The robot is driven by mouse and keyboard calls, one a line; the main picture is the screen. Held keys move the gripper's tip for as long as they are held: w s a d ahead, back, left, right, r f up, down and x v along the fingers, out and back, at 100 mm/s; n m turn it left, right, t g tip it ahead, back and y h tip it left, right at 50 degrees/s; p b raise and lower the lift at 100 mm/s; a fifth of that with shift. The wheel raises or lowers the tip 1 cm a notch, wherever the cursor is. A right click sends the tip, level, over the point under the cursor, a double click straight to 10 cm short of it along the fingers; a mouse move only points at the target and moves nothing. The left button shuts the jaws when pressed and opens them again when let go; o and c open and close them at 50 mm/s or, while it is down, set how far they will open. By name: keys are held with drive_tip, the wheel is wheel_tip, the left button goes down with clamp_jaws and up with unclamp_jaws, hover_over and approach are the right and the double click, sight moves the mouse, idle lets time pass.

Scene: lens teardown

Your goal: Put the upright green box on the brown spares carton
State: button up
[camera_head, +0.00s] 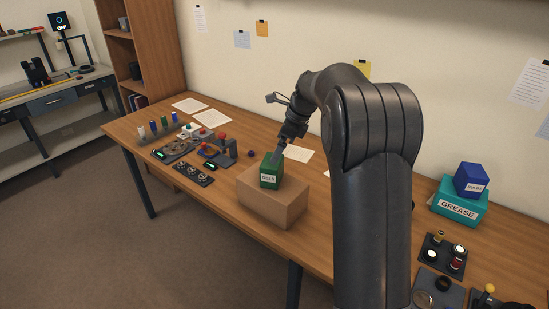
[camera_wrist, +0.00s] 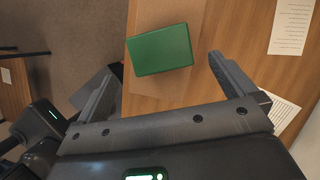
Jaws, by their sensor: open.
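The green box (camera_head: 269,172), with a white label on its front, stands upright on top of the brown spares carton (camera_head: 272,205). In the wrist view the green box (camera_wrist: 160,50) shows from above, with the carton's bare top (camera_wrist: 150,103) around it. My gripper (camera_head: 284,146) is just above and behind the green box in the head view. In the wrist view its two fingers (camera_wrist: 162,78) are spread wide, with the box beyond and between their tips. I see no finger touching the box. The carton's back side is hidden.
A teal grease box (camera_head: 458,204) with a blue box (camera_head: 471,180) on it stands at the right. Small tools and a red-handled device (camera_head: 221,150) lie left of the carton. Papers lie along the wall side. Bare wooden table (camera_head: 222,210) shows in front of the carton.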

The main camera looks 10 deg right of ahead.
drive_tip(key=s+d+r+n+t+h, duration=0.1)
drive_tip(key=s+r+n, duration=0.45)
drive_tip(key=s, duration=0.45)
drive_tip(key=s+r+n+t+h, duration=0.1)
drive_tip(key=s+r+n, duration=0.45)
drive_tip(key=s, duration=0.55)
drive_tip(key=s+f+n+t+h, duration=0.1)
drive_tip(key=s+f+n, duration=0.2)
drive_tip(key=s, duration=0.6)
drive_tip(key=s+d+f+n+h, duration=0.1)
drive_tip(key=s+f+n, duration=0.1)
drive_tip(key=s+n, duration=0.6)
drive_tip(key=shift+s+d+f+n+t, duration=0.3)
drive_tip(key=shift+s+f+t, duration=0.1)
drive_tip(key=shift+s, duration=0.35)
